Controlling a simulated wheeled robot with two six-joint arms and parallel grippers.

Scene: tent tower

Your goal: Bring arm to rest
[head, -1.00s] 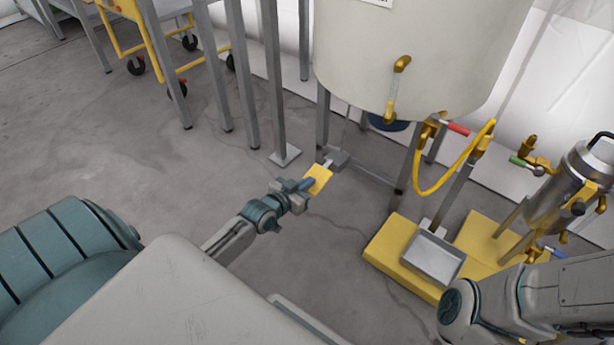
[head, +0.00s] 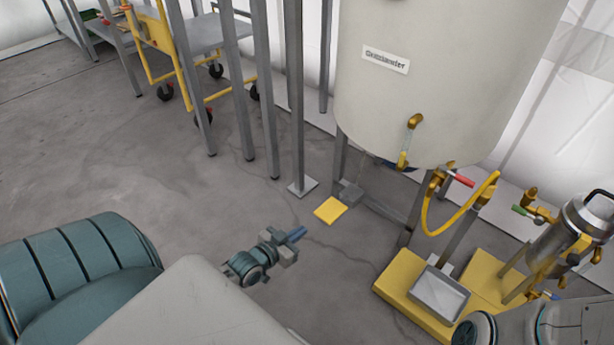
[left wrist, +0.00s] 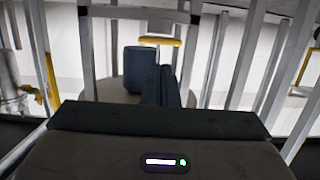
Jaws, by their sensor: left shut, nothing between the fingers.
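My left gripper (head: 298,235) is shut and empty, low in the middle of the head view, above bare concrete floor. Its dark closed fingers also show in the left wrist view (left wrist: 160,86). It points up and right towards a yellow plate (head: 330,210) at the foot of a tank leg, with a gap between them in the picture. Part of my right arm (head: 560,328) shows at the lower right corner; its gripper is out of the frame.
A large pale tank (head: 440,100) on metal legs stands at the upper right. Below it are a yellow platform (head: 400,285) with a metal tray (head: 440,292), a yellow hose (head: 428,215) and a steel vessel (head: 565,240). Metal posts and a yellow wheeled cart (head: 150,40) stand behind. Floor at left is clear.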

